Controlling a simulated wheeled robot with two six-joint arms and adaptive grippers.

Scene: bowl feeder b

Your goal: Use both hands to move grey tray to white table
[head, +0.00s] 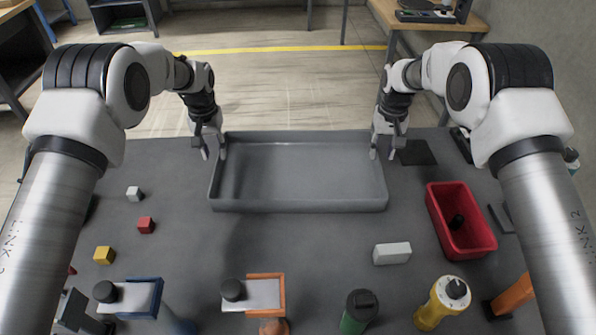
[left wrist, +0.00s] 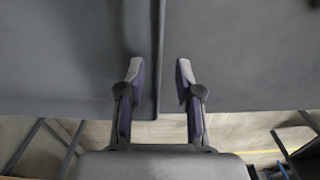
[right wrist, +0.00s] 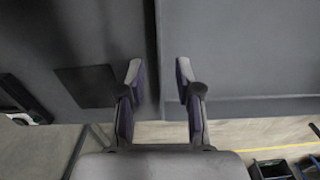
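The grey tray (head: 300,205) lies on the dark grey table, wide and empty. My left gripper (head: 212,148) is at its left wall near the far corner. In the left wrist view the open fingers (left wrist: 159,72) stand on either side of the tray wall (left wrist: 158,40), with gaps. My right gripper (head: 385,146) is at the right wall near the far corner. In the right wrist view its open fingers (right wrist: 159,72) likewise straddle the tray wall (right wrist: 156,30) without visibly closing on it. I cannot make out a white table.
A red bin (head: 461,219) and white block (head: 391,253) lie right of the tray. Small white, red and yellow cubes (head: 104,255) lie left. Several bottles and holders line the near edge, including a yellow one (head: 442,302). A wooden table (head: 400,25) stands beyond open floor.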

